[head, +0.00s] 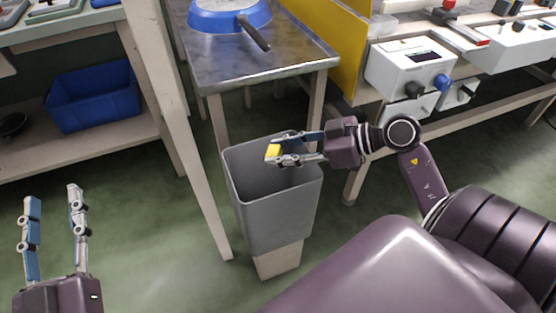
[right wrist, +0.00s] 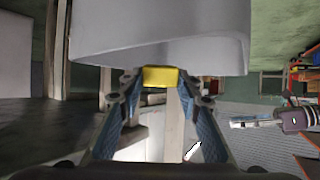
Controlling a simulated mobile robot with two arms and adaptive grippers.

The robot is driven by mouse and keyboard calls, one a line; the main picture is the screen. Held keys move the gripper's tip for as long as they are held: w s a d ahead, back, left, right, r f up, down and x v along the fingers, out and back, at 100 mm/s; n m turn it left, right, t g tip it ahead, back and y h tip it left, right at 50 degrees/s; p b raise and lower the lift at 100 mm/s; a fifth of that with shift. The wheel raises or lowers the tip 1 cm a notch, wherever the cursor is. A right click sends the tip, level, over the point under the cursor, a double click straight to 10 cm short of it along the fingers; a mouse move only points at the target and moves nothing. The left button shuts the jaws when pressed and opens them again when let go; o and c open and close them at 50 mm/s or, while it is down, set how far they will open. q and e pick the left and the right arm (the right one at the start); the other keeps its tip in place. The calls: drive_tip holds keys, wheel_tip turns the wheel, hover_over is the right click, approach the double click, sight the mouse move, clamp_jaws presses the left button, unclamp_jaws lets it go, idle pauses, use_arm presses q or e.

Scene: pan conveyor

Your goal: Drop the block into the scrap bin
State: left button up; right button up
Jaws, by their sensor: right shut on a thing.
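A small yellow block (head: 273,152) is held between the fingertips of my right gripper (head: 276,149), above the open mouth of the grey scrap bin (head: 274,222) in the head view. In the right wrist view the block (right wrist: 160,77) sits between both fingertips, with the pale bin wall (right wrist: 160,35) beyond it. The bin stands upright on a light-coloured base. Its inside bottom is hidden. My left gripper (head: 53,208) is open and empty at the lower left, over the floor and well away from the bin.
A metal table (head: 258,65) with a blue-rimmed pan (head: 230,14) stands just behind the bin. A shelf with a blue crate (head: 95,95) is at the left. A workbench with a white control box (head: 410,66) is at the right. Green floor in front of the left shelf is clear.

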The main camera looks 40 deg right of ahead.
drive_tip(key=o, duration=0.8)
drive_tip(key=shift+o, duration=0.2)
drive_tip(key=v, duration=1.2)
drive_tip(key=shift+s, duration=0.1)
